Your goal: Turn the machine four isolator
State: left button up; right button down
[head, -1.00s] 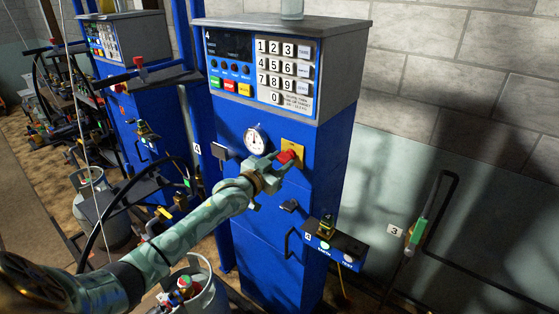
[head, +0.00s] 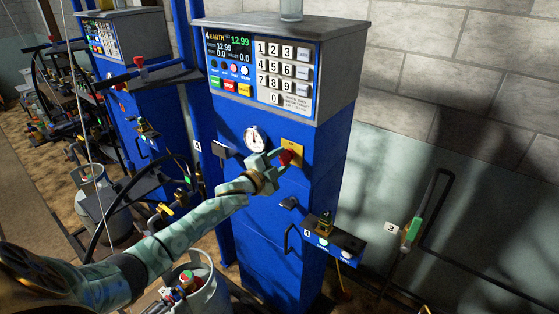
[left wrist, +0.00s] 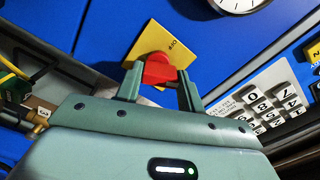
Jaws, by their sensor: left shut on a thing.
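The machine four (head: 270,205) is a blue cabinet with a grey head and a number 4 on its display. Its isolator is a red knob (head: 286,157) on a yellow plate (head: 292,148), right of the round gauge. My left gripper (head: 279,157) is shut on the red knob. In the left wrist view the red knob (left wrist: 158,69) sits between the two fingers of the left gripper (left wrist: 160,82), in front of the yellow plate (left wrist: 178,42). The display (head: 230,47) is lit and reads 12.99. My right gripper is not in view.
A keypad (head: 285,72) and coloured buttons are above the gauge (head: 254,139). A small shelf (head: 334,242) with a brass fitting juts out lower right. A gas cylinder (head: 196,285) stands below my left arm. Another blue machine (head: 150,110) stands at left.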

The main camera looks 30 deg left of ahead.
pick_arm(q)
jog(key=m, duration=0.4)
jog(key=shift+m, duration=0.4)
dwell(0.4)
jog(key=o, duration=1)
jog(key=shift+d, duration=0.1)
jog(key=shift+s, duration=0.1)
jog(key=s+a, duration=0.1)
jog(key=s, duration=1.5)
jog(key=shift+a, duration=0.15)
